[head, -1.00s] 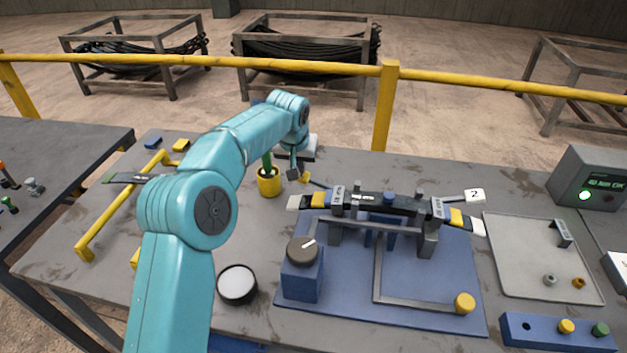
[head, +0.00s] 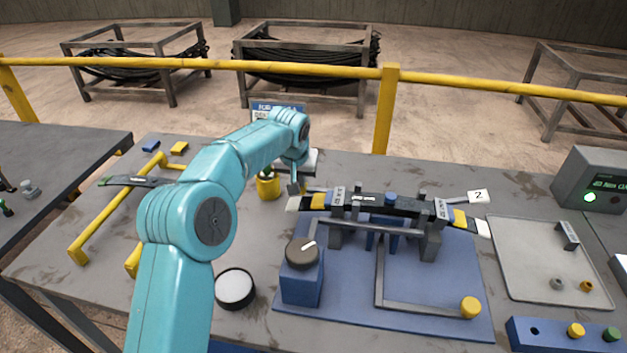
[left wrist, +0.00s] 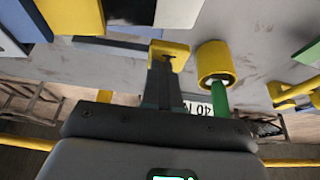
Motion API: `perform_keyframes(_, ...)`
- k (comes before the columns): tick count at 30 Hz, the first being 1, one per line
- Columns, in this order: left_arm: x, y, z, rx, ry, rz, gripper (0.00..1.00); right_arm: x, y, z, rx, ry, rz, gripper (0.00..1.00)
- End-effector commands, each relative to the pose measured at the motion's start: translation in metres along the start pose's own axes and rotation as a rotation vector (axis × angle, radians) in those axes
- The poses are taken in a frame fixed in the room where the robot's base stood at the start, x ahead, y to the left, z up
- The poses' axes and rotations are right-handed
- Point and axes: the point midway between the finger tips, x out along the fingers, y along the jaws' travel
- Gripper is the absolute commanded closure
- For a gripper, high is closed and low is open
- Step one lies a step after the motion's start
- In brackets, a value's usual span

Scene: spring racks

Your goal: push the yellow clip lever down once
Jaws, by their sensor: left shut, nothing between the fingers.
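The yellow clip lever's pad (left wrist: 172,50) shows in the left wrist view right at my left fingertips, on a dark arm. In the head view the pad is mostly hidden by my left gripper (head: 294,188), beside the left end of the clamped leaf-spring strip (head: 385,205). My left gripper, also in the left wrist view (left wrist: 165,68), is shut and empty, pointing down at the pad. It looks to be against the pad, but contact is not clear. My right gripper is out of view.
A yellow pot (head: 268,187) with a green item stands just left of the gripper. A dark knob on a blue block (head: 302,285) is in front. A grey tray (head: 545,262) and a grey box with a lit green lamp (head: 590,197) are at right.

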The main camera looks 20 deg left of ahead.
Motion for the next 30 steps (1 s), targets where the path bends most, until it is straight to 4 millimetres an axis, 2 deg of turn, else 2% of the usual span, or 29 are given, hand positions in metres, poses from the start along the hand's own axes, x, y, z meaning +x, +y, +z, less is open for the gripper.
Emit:
perform_keyframes(24, -0.086, -0.001, -0.036, 0.000, 0.000, -0.001, 1.00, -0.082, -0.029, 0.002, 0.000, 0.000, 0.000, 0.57)
perform_keyframes(30, -0.091, -0.001, -0.038, 0.000, -0.001, -0.001, 1.00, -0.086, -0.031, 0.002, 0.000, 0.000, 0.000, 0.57)
